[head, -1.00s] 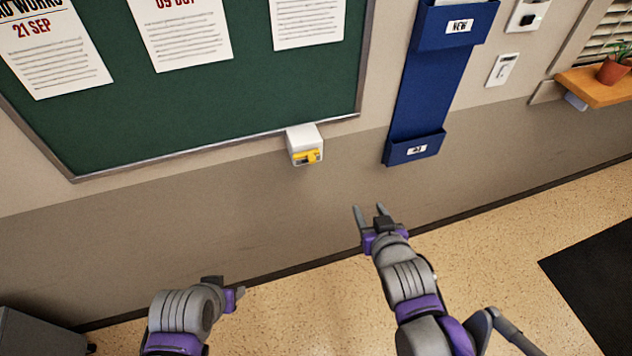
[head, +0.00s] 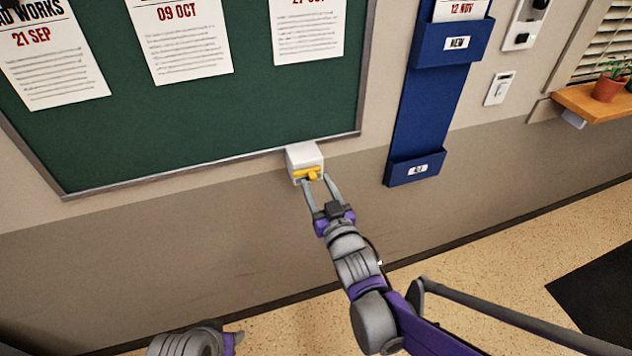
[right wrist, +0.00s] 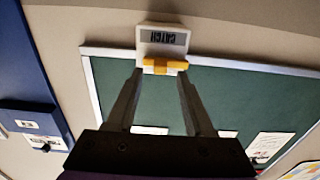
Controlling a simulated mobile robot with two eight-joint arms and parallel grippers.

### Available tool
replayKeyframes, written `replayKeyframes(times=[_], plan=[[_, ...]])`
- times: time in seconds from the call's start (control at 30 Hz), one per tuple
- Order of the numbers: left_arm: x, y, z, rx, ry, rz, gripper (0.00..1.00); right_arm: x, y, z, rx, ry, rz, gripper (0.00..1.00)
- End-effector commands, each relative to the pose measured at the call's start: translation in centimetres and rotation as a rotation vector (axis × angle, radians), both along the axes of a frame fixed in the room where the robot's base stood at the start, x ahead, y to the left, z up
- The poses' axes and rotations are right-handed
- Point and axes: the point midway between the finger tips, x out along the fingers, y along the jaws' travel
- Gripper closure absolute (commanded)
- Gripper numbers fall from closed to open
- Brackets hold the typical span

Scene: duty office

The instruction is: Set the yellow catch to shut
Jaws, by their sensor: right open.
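The yellow catch (head: 303,174) is a small bar lying roughly crosswise on a white box (head: 304,156) at the lower edge of the green board. In the right wrist view the catch (right wrist: 160,66) lies across the box, whose label reads CATCH upside down. My right gripper (head: 316,181) is open, its fingertips close to the catch, one towards each end. Whether they touch it I cannot tell. My left gripper (head: 234,339) is low at the bottom edge, mostly cut off, and its jaws cannot be made out.
The green noticeboard (head: 200,110) with papers fills the upper left. A blue wall pocket rack (head: 418,115) hangs right of the catch, with a light switch (head: 500,88) beyond it. A wooden shelf (head: 600,103) with a potted plant juts out at far right. The wall below the catch is bare.

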Motion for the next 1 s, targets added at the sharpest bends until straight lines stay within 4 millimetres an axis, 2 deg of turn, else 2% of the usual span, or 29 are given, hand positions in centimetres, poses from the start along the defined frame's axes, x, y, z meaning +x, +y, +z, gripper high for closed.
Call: replayKeyframes(times=[0.17,0.43,0.47,0.73,1.0], plan=[[0.0,0.0,0.02,0.0,0.0,0.0,0.5,1.21,0.41,-0.02,0.0,0.0,0.0,0.47],[-0.01,0.0,0.02,0.0,0.0,0.0,0.5,1.32,0.44,-0.02,0.0,0.001,0.0,0.47],[-0.01,0.0,0.02,0.0,0.0,0.0,0.5,1.32,0.43,-0.02,0.0,0.0,0.0,0.51],[-0.01,0.0,0.02,0.0,0.0,0.0,0.5,1.3,0.42,-0.02,0.0,0.001,0.0,1.0],[0.0,0.0,0.02,0.0,0.0,0.0,0.5,1.29,0.42,-0.01,0.0,0.0,0.0,1.0]])
